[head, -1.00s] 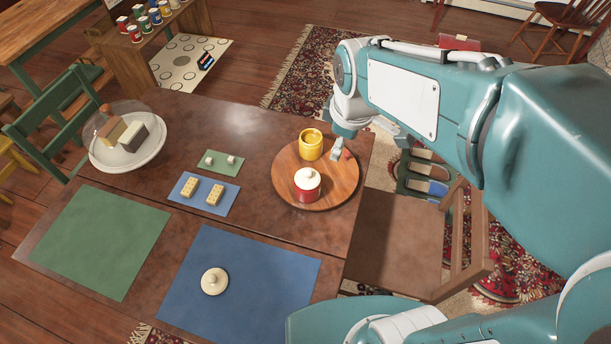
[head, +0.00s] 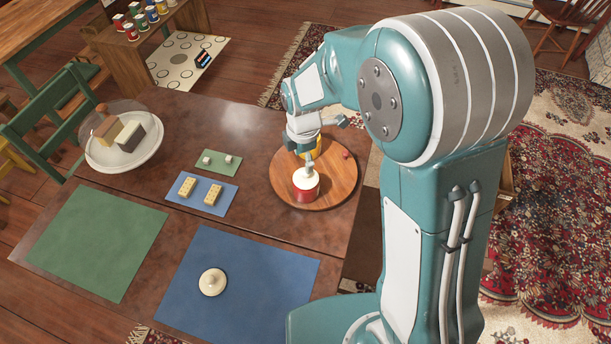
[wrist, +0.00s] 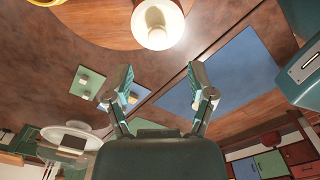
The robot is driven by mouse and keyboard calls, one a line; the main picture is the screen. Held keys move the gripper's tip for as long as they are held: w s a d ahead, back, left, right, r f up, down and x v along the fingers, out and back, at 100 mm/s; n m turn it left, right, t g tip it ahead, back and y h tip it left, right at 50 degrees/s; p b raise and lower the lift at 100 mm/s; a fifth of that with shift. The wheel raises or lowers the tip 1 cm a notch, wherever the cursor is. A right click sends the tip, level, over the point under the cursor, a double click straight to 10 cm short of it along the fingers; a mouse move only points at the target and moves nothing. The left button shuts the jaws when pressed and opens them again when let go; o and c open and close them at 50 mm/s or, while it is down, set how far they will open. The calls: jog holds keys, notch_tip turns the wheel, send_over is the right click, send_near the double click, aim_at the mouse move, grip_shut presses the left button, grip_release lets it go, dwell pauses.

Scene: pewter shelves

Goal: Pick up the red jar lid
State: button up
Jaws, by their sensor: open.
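The red jar (head: 304,195) stands upright on a round wooden board (head: 340,185), with a cream-coloured knobbed lid (head: 305,179) on top. In the wrist view the pale lid (wrist: 157,37) is at the top centre, beyond the fingertips. My gripper (head: 307,163) is above the board by the red jar and partly covers the lid's knob and the yellow jar in the head view. In the wrist view my gripper (wrist: 163,88) is open, with nothing between its fingers. Whether a finger touches the lid cannot be told.
The yellow jar (head: 314,151) stands close behind the red jar. A small red item (head: 346,155) lies on the board. Another cream lid (head: 212,282) lies on the blue mat (head: 265,265). A domed cake stand (head: 125,160) is at the left. The green mat (head: 95,240) is clear.

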aim_at(306, 175)
jog(key=f, duration=0.6)
jog(key=shift+w+d+f, duration=0.2)
jog(key=shift+w+d, duration=0.05)
jog(key=shift+w, duration=0.05)
grip_shut()
